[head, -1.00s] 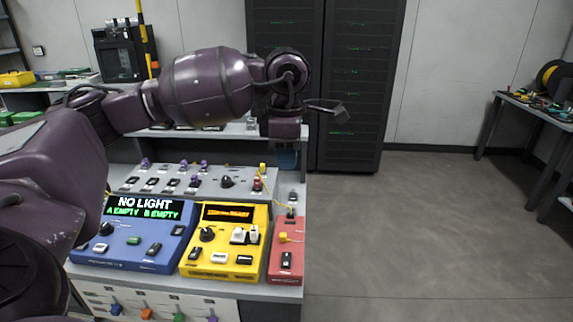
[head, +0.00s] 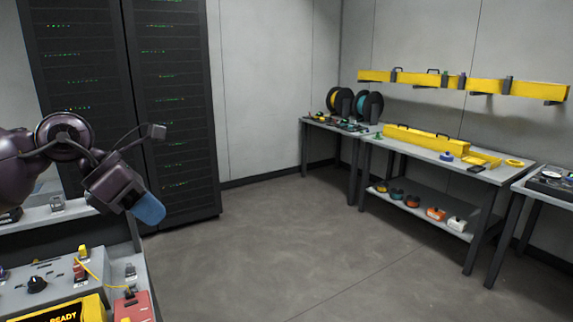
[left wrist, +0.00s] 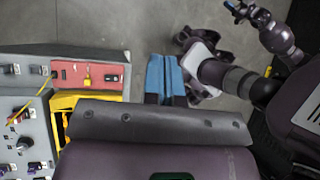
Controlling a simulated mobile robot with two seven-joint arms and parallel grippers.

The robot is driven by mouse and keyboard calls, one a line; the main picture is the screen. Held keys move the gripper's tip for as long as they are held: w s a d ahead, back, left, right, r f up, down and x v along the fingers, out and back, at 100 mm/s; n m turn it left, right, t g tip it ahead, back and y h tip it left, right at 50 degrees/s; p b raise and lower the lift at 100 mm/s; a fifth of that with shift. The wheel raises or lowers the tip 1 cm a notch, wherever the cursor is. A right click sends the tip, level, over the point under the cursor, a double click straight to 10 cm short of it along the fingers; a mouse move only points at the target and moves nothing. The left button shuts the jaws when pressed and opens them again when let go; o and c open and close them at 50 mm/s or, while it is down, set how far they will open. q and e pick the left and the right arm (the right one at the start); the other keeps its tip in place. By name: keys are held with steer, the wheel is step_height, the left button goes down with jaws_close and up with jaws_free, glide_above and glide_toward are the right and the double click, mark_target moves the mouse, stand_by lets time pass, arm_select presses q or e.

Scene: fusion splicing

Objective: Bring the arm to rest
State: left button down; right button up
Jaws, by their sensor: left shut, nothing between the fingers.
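My left gripper (head: 149,209) is at the left of the head view, with its blue fingers pointing down and to the right. It is above and beside the right end of the console bench, clear of the devices. In the left wrist view its two blue fingers (left wrist: 164,78) lie side by side, shut with nothing between them. Another dark purple arm of mine shows at the upper right of the left wrist view.
The yellow device (head: 62,312) and red device (head: 134,306) sit at the lower left. A black server rack (head: 170,120) stands behind my left arm. Workbenches (head: 425,160) with spools and yellow trays line the right wall. The grey floor (head: 270,245) between is clear.

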arm_select(q)
steer(key=w+d+r+n+t+h, duration=0.3)
steer(key=d+r+n+t+h, duration=0.15)
steer(key=d+n+h, duration=0.65)
steer(key=a+f+n+t+y, duration=0.4)
steer(key=f+n, duration=0.5)
steer(key=a+f+n+t+y, duration=0.3)
steer(key=a+f+n+y, duration=0.15)
steer(key=f+n, duration=0.4)
steer(key=a+f+n+t+y, duration=0.3)
steer(key=f+n+t+y, duration=0.15)
steer(key=f+n, duration=0.5)
steer(key=s+a+f+n+g+y, duration=0.2)
steer(key=s+f+n+g, duration=0.1)
steer(key=s+f, duration=0.8)
steer(key=s+a+f+n+g+y, duration=0.2)
steer(key=s+f+n, duration=0.3)
steer(key=s+f, duration=0.7)
steer(key=s+g+y, duration=0.1)
steer(key=s, duration=0.2)
steer(key=shift+a+g, duration=0.15)
steer(key=shift+g, duration=0.25)
